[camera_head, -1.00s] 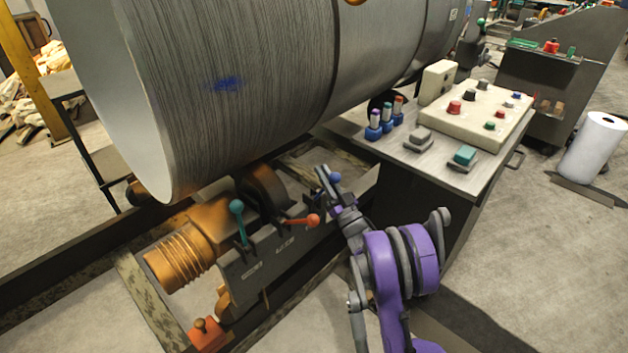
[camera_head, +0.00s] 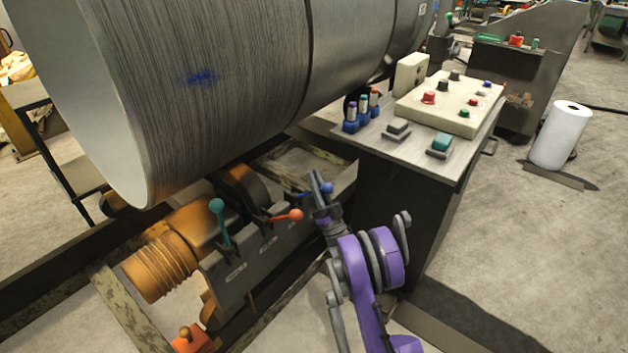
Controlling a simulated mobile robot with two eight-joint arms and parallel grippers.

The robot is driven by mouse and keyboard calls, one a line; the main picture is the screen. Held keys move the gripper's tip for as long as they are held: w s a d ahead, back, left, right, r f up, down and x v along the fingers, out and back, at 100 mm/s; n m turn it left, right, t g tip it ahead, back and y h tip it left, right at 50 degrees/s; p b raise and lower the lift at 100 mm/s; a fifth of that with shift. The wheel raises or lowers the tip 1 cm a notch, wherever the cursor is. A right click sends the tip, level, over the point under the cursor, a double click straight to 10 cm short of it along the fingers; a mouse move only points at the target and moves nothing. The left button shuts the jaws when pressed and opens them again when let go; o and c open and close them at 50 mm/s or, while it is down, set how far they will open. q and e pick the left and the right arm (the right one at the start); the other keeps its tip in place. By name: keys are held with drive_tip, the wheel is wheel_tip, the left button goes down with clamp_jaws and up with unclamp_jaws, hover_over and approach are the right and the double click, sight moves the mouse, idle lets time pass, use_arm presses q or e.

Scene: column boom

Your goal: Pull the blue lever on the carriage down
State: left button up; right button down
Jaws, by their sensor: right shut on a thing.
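The blue lever has a round blue knob (camera_head: 326,188) and stands at the right end of a row of levers on the dark carriage (camera_head: 245,277), below the big metal drum. Its thin shaft shows to the left of the knob and points out to the right. My right gripper (camera_head: 316,182) is at the knob end of the lever, shut on it. The fingers cover part of the shaft, with the knob showing just to their right. My purple right arm comes up from the bottom. My left gripper is not in view.
An orange lever (camera_head: 296,215) and a teal lever (camera_head: 217,206) stand left of the blue one. The big drum (camera_head: 200,110) hangs over the carriage. A control desk (camera_head: 470,158) with buttons stands close to the right of my arm. Open floor lies further right.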

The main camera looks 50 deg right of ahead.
drive_tip(key=c, duration=0.9)
unclamp_jaws()
drive_tip(key=shift+s+f, duration=0.1)
drive_tip(key=p+v, duration=0.1)
drive_tip(key=v, duration=0.9)
drive_tip(key=shift+s+a+f, duration=0.1)
drive_tip(key=shift+s+f, duration=0.15)
drive_tip(key=shift+f, duration=0.05)
